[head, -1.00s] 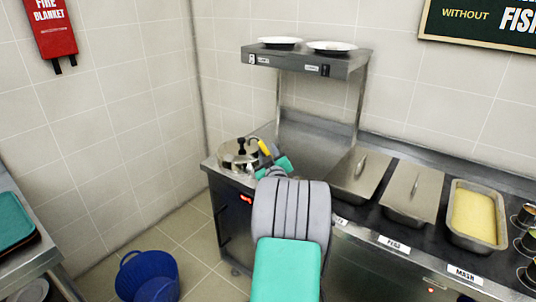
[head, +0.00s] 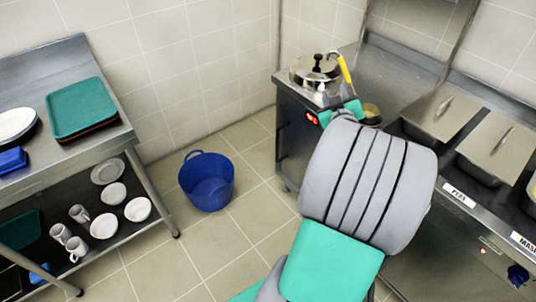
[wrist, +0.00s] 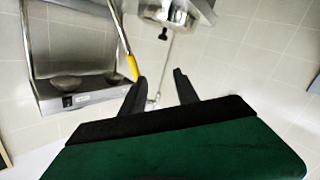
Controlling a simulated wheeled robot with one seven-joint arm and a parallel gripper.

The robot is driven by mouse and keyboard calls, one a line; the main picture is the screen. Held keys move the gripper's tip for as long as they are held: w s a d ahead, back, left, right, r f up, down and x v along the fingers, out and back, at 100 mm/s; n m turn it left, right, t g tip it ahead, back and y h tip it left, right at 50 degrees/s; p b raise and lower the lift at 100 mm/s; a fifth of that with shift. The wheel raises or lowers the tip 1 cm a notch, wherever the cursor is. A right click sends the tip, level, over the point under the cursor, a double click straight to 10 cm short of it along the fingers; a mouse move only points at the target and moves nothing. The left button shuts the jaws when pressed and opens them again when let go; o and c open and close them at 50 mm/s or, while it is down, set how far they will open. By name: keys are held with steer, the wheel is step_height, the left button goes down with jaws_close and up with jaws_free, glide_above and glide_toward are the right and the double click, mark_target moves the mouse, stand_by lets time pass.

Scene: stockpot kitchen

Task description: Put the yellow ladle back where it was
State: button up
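The yellow ladle's handle (head: 345,68) stands tilted at the right side of the lidded metal pot (head: 314,72) on the counter corner. My gripper (head: 340,104) is just in front of the pot, below the handle, partly hidden by my arm. In the wrist view my gripper (wrist: 160,82) has its two dark fingers apart with nothing clearly between them. There the yellow handle (wrist: 132,68) is by the left fingertip; I cannot tell whether they touch. The pot lid (wrist: 178,12) shows at the top.
Lidded pans (head: 441,112) sit in the counter to the right. A blue bucket (head: 207,181) stands on the floor. A steel table (head: 92,58) with green trays (head: 78,106) is at left.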

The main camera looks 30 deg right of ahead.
steer(key=w+a+f+n+g+y, duration=0.1)
steer(key=w+a+f+g+y, duration=0.2)
steer(key=a, duration=1.1)
steer(key=w+a+f+n+g+y, duration=0.1)
steer(key=a+f+n+g+y, duration=0.15)
steer(key=a+y, duration=0.7)
steer(key=s+a+m+g+h+p, duration=0.2)
steer(key=s+a+g, duration=0.3)
steer(key=s+a, duration=0.9)
steer(key=a, duration=0.2)
steer(key=shift+s+a+f+h+p, duration=0.15)
steer(key=shift+s+a+h+p, duration=0.15)
steer(key=shift+h+p, duration=0.05)
steer(key=shift+g, duration=0.25)
